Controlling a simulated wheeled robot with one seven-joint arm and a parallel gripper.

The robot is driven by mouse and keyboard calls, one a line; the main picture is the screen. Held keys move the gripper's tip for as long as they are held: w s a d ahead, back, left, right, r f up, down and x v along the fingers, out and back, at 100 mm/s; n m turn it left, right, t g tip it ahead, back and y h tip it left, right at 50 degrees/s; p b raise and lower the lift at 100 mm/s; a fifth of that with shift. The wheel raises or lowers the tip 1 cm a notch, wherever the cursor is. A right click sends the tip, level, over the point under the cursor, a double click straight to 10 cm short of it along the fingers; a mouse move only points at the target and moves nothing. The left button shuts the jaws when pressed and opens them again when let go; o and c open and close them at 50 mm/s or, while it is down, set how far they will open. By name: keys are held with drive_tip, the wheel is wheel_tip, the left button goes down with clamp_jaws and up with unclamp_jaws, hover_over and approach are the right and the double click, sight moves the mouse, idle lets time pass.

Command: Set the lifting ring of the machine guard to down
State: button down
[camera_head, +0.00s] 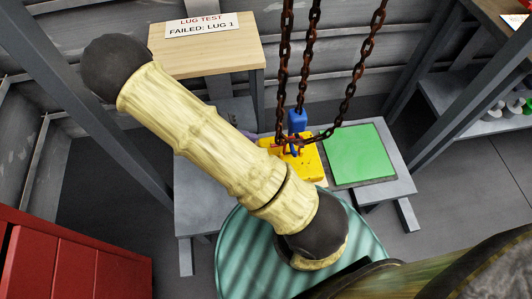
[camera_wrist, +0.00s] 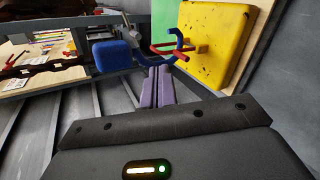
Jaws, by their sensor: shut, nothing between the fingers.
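The machine guard is a yellow block (camera_head: 312,168) on the grey bench, partly behind my arm in the head view. It also fills the upper right of the wrist view (camera_wrist: 217,40). A thin red ring (camera_wrist: 168,48) stands out from its face. A blue hook (camera_wrist: 180,36) with a blue block (camera_wrist: 113,56) is at the ring; whether it passes through the ring is unclear. My gripper (camera_wrist: 158,70) has its purple fingers shut and empty, with the tips close to the ring. I cannot tell whether they touch. In the head view the gripper is mostly hidden behind my arm.
Rusty chains (camera_head: 283,70) hang from above to the guard, with the blue hook block (camera_head: 297,120) among them. A green mat (camera_head: 360,154) lies right of the guard on the grey bench (camera_head: 395,185). A wooden table (camera_head: 225,50) with a "LUG TEST" sign stands behind.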

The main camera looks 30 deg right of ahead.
drive_tip(key=w+a+f+t+h+b, duration=0.1)
drive_tip(key=w+f+t+h+b, duration=0.1)
drive_tip(key=f, duration=0.3)
drive_tip(key=w+a+f+n+t+h+b, duration=0.1)
drive_tip(key=w+f+t+h+b, duration=0.1)
drive_tip(key=f+h+b, duration=0.2)
drive_tip(key=shift+w+f+t+b, duration=0.3)
drive_tip(key=shift+w+f+t, duration=0.1)
drive_tip(key=shift+f, duration=0.2)
drive_tip(key=d+b, duration=0.2)
drive_tip(key=d, duration=0.8)
drive_tip(key=shift+w+f, duration=0.1)
drive_tip(key=shift+w, duration=0.05)
drive_tip(key=s, duration=0.1)
drive_tip(key=s+a+b, duration=0.1)
drive_tip(key=s, duration=0.1)
drive_tip(key=shift+s+a, duration=0.1)
drive_tip(key=shift+s, duration=0.35)
